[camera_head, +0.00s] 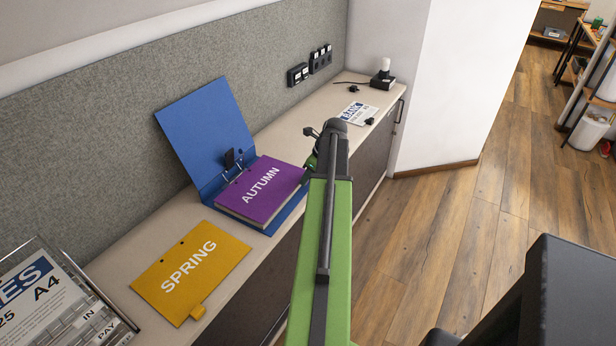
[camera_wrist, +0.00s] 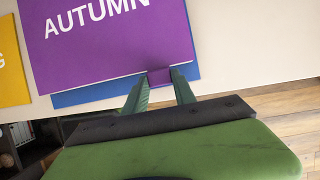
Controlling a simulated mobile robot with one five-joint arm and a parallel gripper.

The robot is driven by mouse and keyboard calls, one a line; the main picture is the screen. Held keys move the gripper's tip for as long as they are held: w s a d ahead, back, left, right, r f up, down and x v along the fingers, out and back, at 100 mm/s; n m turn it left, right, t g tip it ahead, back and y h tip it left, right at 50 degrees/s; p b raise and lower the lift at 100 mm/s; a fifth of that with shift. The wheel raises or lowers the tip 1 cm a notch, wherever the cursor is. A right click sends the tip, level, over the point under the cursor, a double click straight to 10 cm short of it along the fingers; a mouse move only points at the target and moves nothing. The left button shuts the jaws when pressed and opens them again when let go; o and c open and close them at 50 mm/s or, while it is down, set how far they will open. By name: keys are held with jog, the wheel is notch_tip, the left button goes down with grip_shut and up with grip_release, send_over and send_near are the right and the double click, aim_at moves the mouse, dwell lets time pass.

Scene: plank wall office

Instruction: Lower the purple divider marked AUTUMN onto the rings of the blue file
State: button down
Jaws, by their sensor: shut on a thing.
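The blue file (camera_head: 205,125) lies open on the cabinet top, its cover raised against the grey partition. The purple divider marked AUTUMN (camera_head: 262,190) is over the file's paper stack, roughly level, its holed edge towards the dark ring mechanism (camera_head: 232,160). I cannot tell whether it rests on the rings or sits just above them. In the wrist view the divider (camera_wrist: 110,45) covers most of the file, leaving a blue strip (camera_wrist: 95,94). My gripper (camera_wrist: 161,80) is shut on the divider's small tab at its near edge. My arm mostly hides the gripper in the head view.
A yellow divider marked SPRING (camera_head: 190,268) lies flat in front of the file. A clear rack of papers (camera_head: 60,305) stands at the lower left. Printed paper (camera_head: 358,113), a black-based lamp (camera_head: 383,78) and sockets (camera_head: 310,66) are farther back.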

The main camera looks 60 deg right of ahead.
jog(key=shift+f+b, duration=0.4)
jog(key=shift+f, duration=0.1)
jog(key=c, duration=0.9)
grip_release()
jog(key=shift+c, duration=0.2)
jog(key=shift+r, duration=0.15)
jog(key=p+v, duration=1.6)
jog(key=v, duration=0.1)
jog(key=shift+s+r, duration=0.1)
